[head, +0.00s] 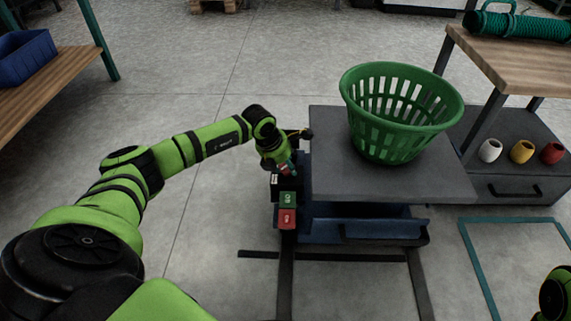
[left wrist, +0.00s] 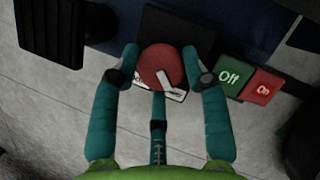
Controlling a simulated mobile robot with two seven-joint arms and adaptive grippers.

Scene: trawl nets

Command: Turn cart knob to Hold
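The cart's round red knob (left wrist: 162,68) shows in the left wrist view, with a white pointer mark slanting toward the lower right of that picture. A white label (left wrist: 174,95) is partly hidden beneath it, and its wording cannot be read. My left gripper (left wrist: 160,62) has teal fingers on both sides of the knob, apparently touching it, with a third finger below. In the head view, my left gripper (head: 286,168) is at the cart's left side and largely hides the knob. The cart (head: 330,183) has a grey top. My right gripper is out of view.
A green Off button (head: 288,198) and a red On button (head: 287,219) sit just below the knob. A green basket (head: 390,148) stands on the cart. A wooden workbench (head: 520,62) is at right. Floor left of the cart is clear.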

